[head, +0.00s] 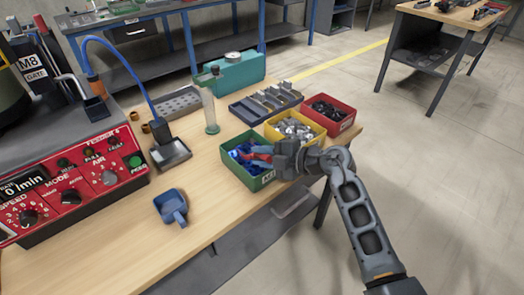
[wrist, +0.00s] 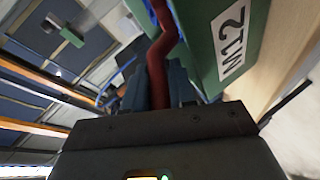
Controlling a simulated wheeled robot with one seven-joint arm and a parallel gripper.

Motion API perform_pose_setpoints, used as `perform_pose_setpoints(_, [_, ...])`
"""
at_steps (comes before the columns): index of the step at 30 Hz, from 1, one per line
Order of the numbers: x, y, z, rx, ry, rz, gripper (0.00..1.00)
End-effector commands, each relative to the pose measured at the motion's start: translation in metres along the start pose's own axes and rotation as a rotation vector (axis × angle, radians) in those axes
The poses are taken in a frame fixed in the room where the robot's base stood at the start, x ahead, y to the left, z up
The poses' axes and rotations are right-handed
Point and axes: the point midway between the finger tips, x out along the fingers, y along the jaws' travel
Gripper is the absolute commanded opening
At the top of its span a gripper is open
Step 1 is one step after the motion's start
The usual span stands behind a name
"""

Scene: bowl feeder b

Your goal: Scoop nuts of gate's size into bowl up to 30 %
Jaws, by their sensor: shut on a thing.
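My gripper (head: 277,158) is over the green bin (head: 250,187) and shut on a red handle (head: 261,149). In the wrist view the red handle (wrist: 163,45) stands between the gripper's fingers (wrist: 163,88). Its far end is hidden, so I cannot tell what it carries. The green bin holds blue and light pieces; its label in the wrist view (wrist: 232,40) reads M12. A yellow bin (head: 297,139) holds silvery nuts and a red bin (head: 338,124) holds dark pieces. The gate sign (head: 35,68) reads M8. The dark bowl (head: 10,95) is cut off at the left edge; its inside is hidden.
A blue scoop-shaped thing (head: 172,206) lies on the wooden table (head: 215,215). The red control panel (head: 75,190) stands at left. The table front is mostly clear.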

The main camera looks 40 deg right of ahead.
Motion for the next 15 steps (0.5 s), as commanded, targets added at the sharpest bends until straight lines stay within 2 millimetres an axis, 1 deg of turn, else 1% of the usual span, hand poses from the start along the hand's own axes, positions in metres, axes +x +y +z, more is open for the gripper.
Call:
perform_pose_setpoints(8, [-0.002,0.006,-0.002,-0.002,-0.001,0.002,0.0])
perform_pose_setpoints(15, [-0.009,0.024,-0.01,-0.002,-0.001,0.002,0.0])
